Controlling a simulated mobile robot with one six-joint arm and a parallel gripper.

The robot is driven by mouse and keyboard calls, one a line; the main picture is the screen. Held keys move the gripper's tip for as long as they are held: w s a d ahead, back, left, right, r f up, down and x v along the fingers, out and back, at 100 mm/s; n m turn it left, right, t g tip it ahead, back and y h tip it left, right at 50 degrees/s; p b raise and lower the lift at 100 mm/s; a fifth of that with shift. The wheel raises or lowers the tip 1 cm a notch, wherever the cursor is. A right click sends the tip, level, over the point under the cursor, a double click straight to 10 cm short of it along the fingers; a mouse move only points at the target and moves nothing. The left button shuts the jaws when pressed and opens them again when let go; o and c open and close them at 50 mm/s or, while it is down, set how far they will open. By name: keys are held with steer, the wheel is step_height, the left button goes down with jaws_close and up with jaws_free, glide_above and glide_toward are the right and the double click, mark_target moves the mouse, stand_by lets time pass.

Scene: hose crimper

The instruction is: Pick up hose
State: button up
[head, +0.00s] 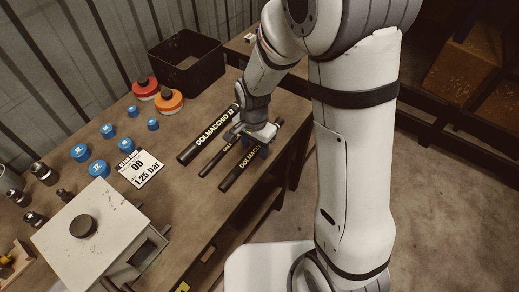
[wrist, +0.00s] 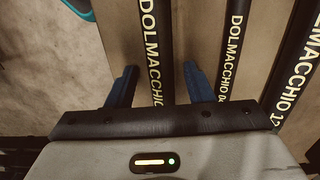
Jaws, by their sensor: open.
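Three black hoses with yellow DOLMACCHIO lettering lie side by side on the wooden table. The thick one marked 12 (head: 206,135) is at the left in the head view and at the right in the wrist view (wrist: 297,62). The thin middle hose (head: 212,161) also shows in the wrist view (wrist: 235,40). The third hose (head: 232,177) lies nearest the table's right edge. My gripper (wrist: 160,84) is open, with its blue fingers on either side of this third hose (wrist: 151,45). Contact with the hose cannot be told. The gripper body hides part of it.
A white crimper box (head: 90,235) with a dark knob stands at the front left. Several blue caps (head: 98,169), a sign reading 08 and 1.25 bar (head: 138,168), red and orange discs (head: 168,101) and a black bin (head: 187,62) stand on the table (head: 185,205).

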steer(key=shift+f, duration=0.1)
jaws_close()
stand_by(0.4)
